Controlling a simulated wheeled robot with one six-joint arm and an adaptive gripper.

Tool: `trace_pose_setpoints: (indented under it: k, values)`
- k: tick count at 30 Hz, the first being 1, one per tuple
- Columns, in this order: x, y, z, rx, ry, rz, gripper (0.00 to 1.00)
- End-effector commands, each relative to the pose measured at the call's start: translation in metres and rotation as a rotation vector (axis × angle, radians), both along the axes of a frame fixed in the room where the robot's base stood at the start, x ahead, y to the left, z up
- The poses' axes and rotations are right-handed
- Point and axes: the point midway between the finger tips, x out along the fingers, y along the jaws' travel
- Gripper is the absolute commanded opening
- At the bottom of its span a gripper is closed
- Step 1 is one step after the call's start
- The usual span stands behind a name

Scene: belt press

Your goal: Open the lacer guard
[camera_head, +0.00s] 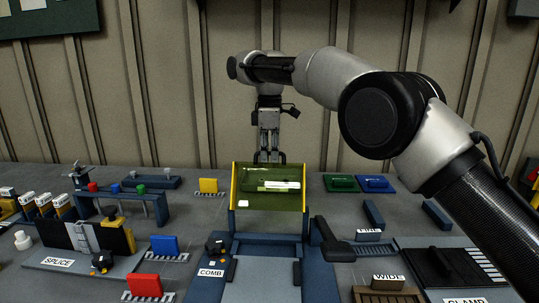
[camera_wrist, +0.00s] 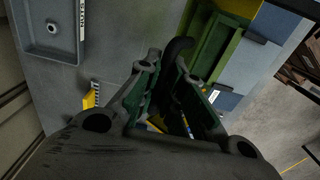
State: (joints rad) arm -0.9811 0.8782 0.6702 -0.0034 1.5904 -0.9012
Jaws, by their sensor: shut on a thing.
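The lacer guard (camera_head: 270,201) is a green see-through panel with yellow side edges, in the middle of the head view. It stands steeply tilted above the back of the blue lacer base marked COMB (camera_head: 262,272). My gripper (camera_head: 269,157) points down at the guard's top edge, at its middle. In the wrist view my gripper (camera_wrist: 168,72) is shut on a dark curved handle (camera_wrist: 178,48) beside the green guard (camera_wrist: 212,48). The fingers hide part of the handle, and its joint with the guard is not clear.
A dark lever (camera_head: 333,240) is right of the lacer. Red (camera_head: 145,285), blue (camera_head: 164,245) and yellow (camera_head: 208,186) blocks stand to the left. A splice plate (camera_head: 90,255) and a clamp station (camera_head: 440,265) flank it. A ribbed wall (camera_head: 200,110) is behind.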

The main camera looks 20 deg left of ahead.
Motion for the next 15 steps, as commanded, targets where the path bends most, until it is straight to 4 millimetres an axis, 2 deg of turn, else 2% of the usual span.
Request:
trace_pose_setpoints:
  k: [4,5,6,15]
  values:
    - [0.0013,-0.0012,0.001,0.0,-0.002,0.001,0.0]
    - [0.0013,-0.0012,0.001,0.0,-0.002,0.001,0.11]
    - [0.0013,-0.0012,0.001,0.0,-0.002,0.001,0.19]
    - [0.0005,-0.0005,0.0005,0.0,-0.001,0.0,0.19]
